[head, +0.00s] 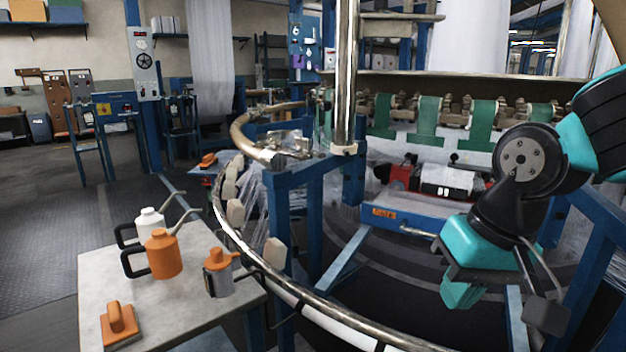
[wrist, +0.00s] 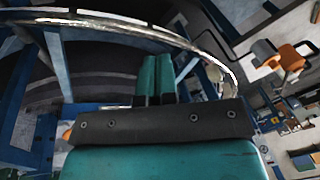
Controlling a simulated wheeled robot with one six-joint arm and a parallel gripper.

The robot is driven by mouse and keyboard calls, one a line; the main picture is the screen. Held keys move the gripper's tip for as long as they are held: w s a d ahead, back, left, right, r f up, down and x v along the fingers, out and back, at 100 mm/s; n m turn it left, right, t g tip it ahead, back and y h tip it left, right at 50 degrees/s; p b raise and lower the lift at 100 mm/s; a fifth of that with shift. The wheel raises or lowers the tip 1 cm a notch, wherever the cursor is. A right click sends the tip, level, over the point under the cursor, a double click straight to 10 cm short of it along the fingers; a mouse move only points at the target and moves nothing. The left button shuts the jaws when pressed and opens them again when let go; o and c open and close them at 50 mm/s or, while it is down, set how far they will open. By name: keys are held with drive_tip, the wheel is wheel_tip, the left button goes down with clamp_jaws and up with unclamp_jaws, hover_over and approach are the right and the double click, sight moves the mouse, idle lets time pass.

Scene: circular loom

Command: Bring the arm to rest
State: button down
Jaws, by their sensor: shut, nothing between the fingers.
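My gripper (head: 462,292) hangs at the right of the head view, teal with a dark wrist above it. It points down in front of the loom. In the wrist view its two teal fingers (wrist: 157,75) lie side by side, shut and empty. The dark mount in front hides their bases. My gripper appears apart from the loom's metal ring (head: 325,308), which curves across the front; the ring also shows in the wrist view (wrist: 120,25).
A grey table (head: 185,312) at lower left holds a white can (head: 150,222), an orange can (head: 163,255), a grey-and-orange can (head: 218,275) and an orange-handled block (head: 120,322). Blue loom posts (head: 278,215) stand in the middle. Floor at far left is open.

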drive_tip(key=s+a+r+n+g+y+p, duration=0.25)
drive_tip(key=s+n, duration=0.35)
drive_tip(key=s, duration=0.6)
wheel_tip(320, 180, up, 18)
drive_tip(key=w+p, duration=0.1)
drive_tip(key=p, duration=1.7)
drive_tip(key=shift+a+t+h, duration=0.2)
drive_tip(key=shift+t+h, duration=0.25)
drive_tip(key=shift+f, duration=0.15)
